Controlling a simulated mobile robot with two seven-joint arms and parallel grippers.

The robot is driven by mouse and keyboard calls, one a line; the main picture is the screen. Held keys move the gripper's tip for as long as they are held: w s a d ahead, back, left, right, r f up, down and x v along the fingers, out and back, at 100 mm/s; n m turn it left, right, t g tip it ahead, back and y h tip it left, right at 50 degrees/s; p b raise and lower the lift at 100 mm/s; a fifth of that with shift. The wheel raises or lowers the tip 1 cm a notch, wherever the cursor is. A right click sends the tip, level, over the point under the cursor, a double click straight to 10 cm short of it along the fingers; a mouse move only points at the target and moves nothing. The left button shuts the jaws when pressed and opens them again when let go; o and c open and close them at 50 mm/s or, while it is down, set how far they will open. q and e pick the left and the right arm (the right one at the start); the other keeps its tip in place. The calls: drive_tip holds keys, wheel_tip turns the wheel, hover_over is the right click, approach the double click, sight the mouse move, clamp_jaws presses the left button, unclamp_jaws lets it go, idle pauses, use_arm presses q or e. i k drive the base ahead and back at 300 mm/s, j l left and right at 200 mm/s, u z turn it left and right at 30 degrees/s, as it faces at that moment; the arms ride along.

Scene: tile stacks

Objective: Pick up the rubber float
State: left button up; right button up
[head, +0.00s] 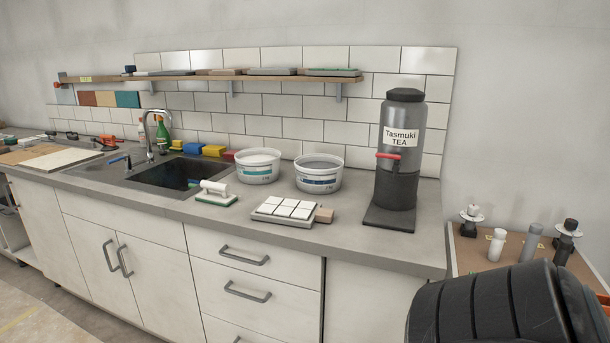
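A float-like tool (215,194) with a white handle and a thin green base lies on the grey counter, near its front edge and just right of the sink. It looks like the rubber float, though its material cannot be told from here. It lies flat, handle up, and nothing touches it from above. Neither of my grippers shows in the head view. A large black ribbed part, which may be my arm, fills the lower right corner.
Right of the float are a grey board with white tiles (285,209), two white buckets (258,168) (318,175) and a tall tea urn (399,160). The sink (178,173) is to the left, with sponges (213,150) behind. A wall shelf (210,77) runs above. Cabinets stand below the counter.

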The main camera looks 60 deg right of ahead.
sight(224, 200)
drive_tip(key=i+z, duration=0.2)
drive_tip(key=z, duration=1.25)
drive_tip(key=i+j+z, duration=0.15)
drive_tip(key=j+z, duration=0.3)
drive_tip(key=i+j+z, duration=0.1)
drive_tip(key=j+z, duration=0.15)
drive_tip(key=z, duration=0.25)
drive_tip(key=j+z, duration=0.25)
drive_tip(key=j, duration=0.2)
drive_tip(key=j+z, duration=0.25)
drive_tip(key=j, duration=0.2)
drive_tip(key=k+j+z, duration=0.2)
drive_tip(key=j, duration=2)
